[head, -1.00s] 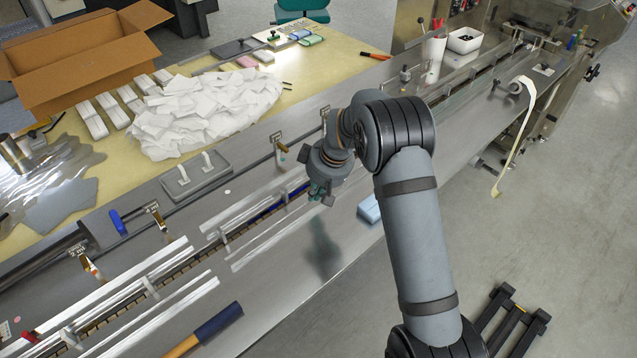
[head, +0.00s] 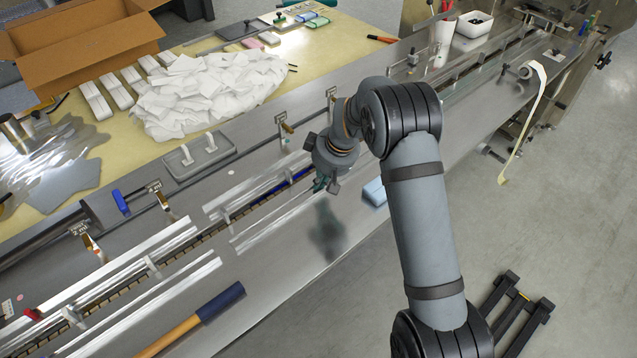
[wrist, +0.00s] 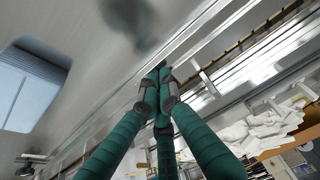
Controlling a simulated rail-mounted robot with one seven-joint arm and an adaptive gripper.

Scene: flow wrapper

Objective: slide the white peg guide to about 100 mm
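A grey plate with two upright white pegs (head: 181,165) sits on the machine's left edge, beside the table; I cannot tell if it is the white peg guide. Small pale uprights also stand along the long metal guide rails (head: 189,236). My gripper (head: 324,185) hangs above the steel deck, right of the rails, with its shadow below. In the wrist view, the green fingers of my gripper (wrist: 162,82) come together at their tips, with nothing seen between them. A rail (wrist: 228,72) passes behind the tips; I see no contact.
A light blue block (head: 374,193) lies on the deck right of my gripper; it also shows in the wrist view (wrist: 28,88). A blue-ended wooden-handled tool (head: 218,302) lies near the front edge. White packets (head: 210,95) are heaped on the table.

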